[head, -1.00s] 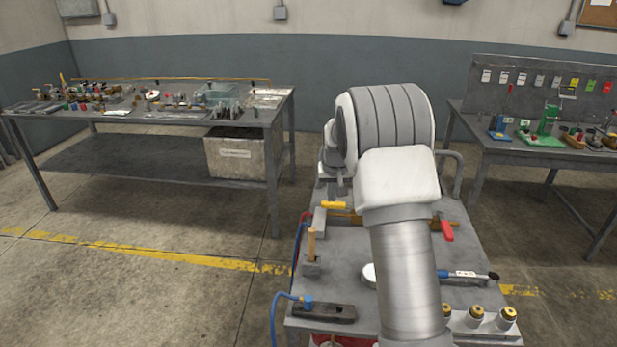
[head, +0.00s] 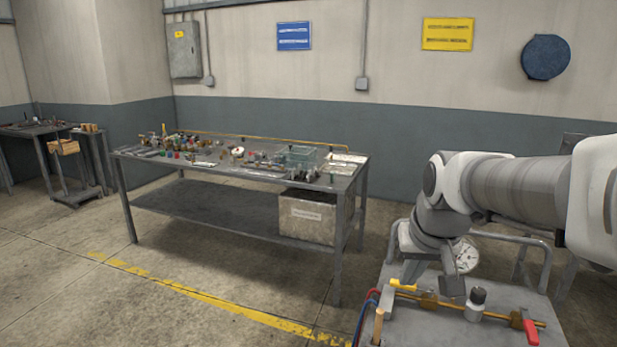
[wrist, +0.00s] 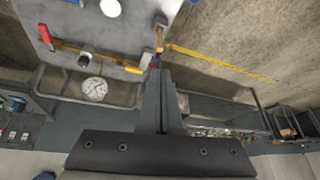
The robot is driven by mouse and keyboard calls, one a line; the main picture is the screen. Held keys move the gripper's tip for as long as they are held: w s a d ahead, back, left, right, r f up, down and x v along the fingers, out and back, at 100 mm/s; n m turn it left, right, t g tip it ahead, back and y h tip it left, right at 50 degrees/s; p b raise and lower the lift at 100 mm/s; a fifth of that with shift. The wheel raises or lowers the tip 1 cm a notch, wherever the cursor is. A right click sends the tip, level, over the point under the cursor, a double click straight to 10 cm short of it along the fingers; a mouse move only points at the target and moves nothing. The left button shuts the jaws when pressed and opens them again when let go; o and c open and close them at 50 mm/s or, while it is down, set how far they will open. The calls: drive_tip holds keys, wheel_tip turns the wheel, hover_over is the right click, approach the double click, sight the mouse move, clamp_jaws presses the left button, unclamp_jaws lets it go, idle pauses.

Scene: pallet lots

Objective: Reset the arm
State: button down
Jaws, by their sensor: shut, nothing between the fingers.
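My gripper (wrist: 156,72) shows in the wrist view with its two fingers together and nothing between them. In the head view my arm bends in from the right edge, and its hand end hangs over the grey cart top (head: 420,325). In the wrist view the fingertips appear close to a wooden handle (wrist: 160,38) near the cart's edge; I cannot tell whether they touch it.
The cart carries a brass pipe with a red-handled valve (head: 530,330), a yellow handle (head: 403,284) and a round gauge (head: 466,256). A long workbench (head: 340,180) crowded with small parts stands left, a bin (head: 310,218) beneath. The floor in front is open.

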drive_tip(key=s+a+n, duration=0.1)
drive_tip(key=s+a, duration=0.1)
drive_tip(key=s, duration=1.4)
drive_tip(key=shift+s+a+f+p, duration=0.35)
drive_tip(key=shift+s+f+p, duration=0.05)
drive_tip(key=shift+f+p, duration=0.05)
